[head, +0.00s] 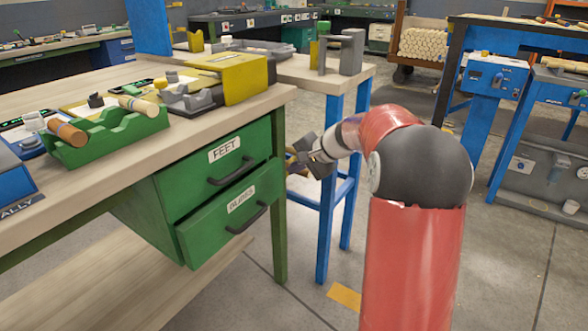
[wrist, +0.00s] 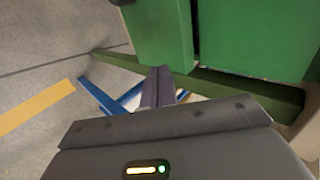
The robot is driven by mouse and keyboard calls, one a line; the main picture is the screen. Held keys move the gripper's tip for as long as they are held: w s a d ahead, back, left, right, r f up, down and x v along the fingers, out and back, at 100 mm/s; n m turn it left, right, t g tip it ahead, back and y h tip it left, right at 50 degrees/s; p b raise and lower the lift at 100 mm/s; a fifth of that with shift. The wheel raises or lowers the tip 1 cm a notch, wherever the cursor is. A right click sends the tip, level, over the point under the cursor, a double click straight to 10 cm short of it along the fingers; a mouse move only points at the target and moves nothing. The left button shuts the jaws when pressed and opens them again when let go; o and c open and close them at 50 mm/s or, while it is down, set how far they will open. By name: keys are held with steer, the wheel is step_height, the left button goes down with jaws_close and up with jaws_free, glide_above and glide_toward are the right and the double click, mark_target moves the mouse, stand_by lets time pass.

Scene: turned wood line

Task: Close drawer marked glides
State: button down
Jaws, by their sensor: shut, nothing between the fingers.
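The drawer marked glides (head: 228,216) is the lower of two green drawers under the wooden bench. Its front stands forward of the frame and its side shows, so it is partly open. Its label is small but looks like "GLIDES", above a dark bar handle (head: 247,219). My gripper (head: 300,158) is to the right of the drawers, beside the green bench leg, apart from the handle. In the wrist view its dark fingers (wrist: 158,82) are together and empty, close to green panels (wrist: 158,35); I cannot tell which panel is which drawer.
The upper drawer, marked FEET (head: 215,170), is above it. A green bench leg (head: 279,200) stands at the right, with a blue-legged table (head: 327,190) just behind my gripper. A green rack (head: 110,142) and a yellow box (head: 243,78) are on the bench. Floor in front is clear.

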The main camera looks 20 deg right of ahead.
steer(key=v, duration=0.9)
steer(key=c, duration=2)
jaws_free()
steer(key=shift+s+d+r, duration=0.2)
steer(key=shift+s, duration=0.1)
steer(key=shift+c, duration=0.2)
steer(key=o, duration=0.6)
steer(key=a+f+y+b, duration=0.1)
steer(key=f+b, duration=0.1)
steer(key=f, duration=0.1)
steer(key=s+a+f+n+y+b, duration=0.1)
steer(key=f+b, duration=0.1)
steer(key=s+a+f+y+b, duration=0.1)
steer(key=a+f+b, duration=0.1)
steer(key=f, duration=0.1)
steer(key=shift+f, duration=0.35)
steer(key=n+y+b, duration=0.3)
steer(key=y+b, duration=0.2)
steer(key=b, duration=0.1)
glide_toward(255, 220)
steer(key=x, duration=0.9)
steer(key=shift+w, duration=0.1)
jaws_close()
steer(key=shift+a, duration=0.1)
